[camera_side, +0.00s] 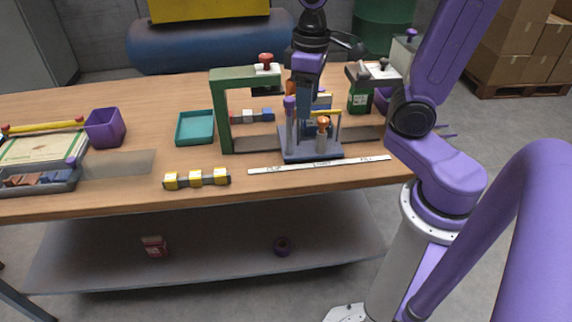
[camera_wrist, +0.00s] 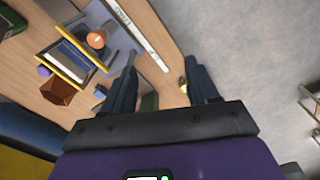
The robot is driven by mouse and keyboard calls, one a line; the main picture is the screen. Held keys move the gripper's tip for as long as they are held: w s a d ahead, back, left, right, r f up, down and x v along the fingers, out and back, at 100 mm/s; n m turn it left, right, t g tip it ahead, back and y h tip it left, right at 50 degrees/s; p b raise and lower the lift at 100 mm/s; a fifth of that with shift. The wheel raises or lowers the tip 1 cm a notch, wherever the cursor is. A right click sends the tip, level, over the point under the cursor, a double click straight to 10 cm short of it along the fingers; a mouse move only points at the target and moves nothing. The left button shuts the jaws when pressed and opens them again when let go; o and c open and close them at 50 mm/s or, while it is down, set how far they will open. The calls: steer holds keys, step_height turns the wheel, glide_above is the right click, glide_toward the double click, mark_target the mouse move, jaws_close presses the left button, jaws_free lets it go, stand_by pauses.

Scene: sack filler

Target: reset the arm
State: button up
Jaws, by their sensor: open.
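My gripper (camera_side: 304,118) hangs over the back right part of the wooden table, pointing down, close above or behind a grey stand (camera_side: 310,156); the exact depth is hard to tell. In the wrist view my gripper (camera_wrist: 162,72) shows two dark blue fingers spread apart with nothing held between them. Table edge and floor show past the fingers. The fingertips are partly hidden in the side view by the stand's posts.
The stand carries an orange-topped peg (camera_side: 322,124). A green frame (camera_side: 221,120) rises to its left. A teal tray (camera_side: 195,128), purple bin (camera_side: 105,127) and yellow-and-grey blocks (camera_side: 196,179) lie further left. A white strip (camera_side: 318,165) runs along the front.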

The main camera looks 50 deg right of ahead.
steer(key=s+a+f+n, duration=0.1)
steer(key=s+f+n, duration=0.1)
steer(key=s+n, duration=0.2)
steer(key=s+a+f+n, duration=0.2)
steer(key=s+n, duration=0.2)
steer(key=s, duration=0.6)
steer(key=shift+s+f, duration=0.3)
steer(key=shift+s, duration=0.05)
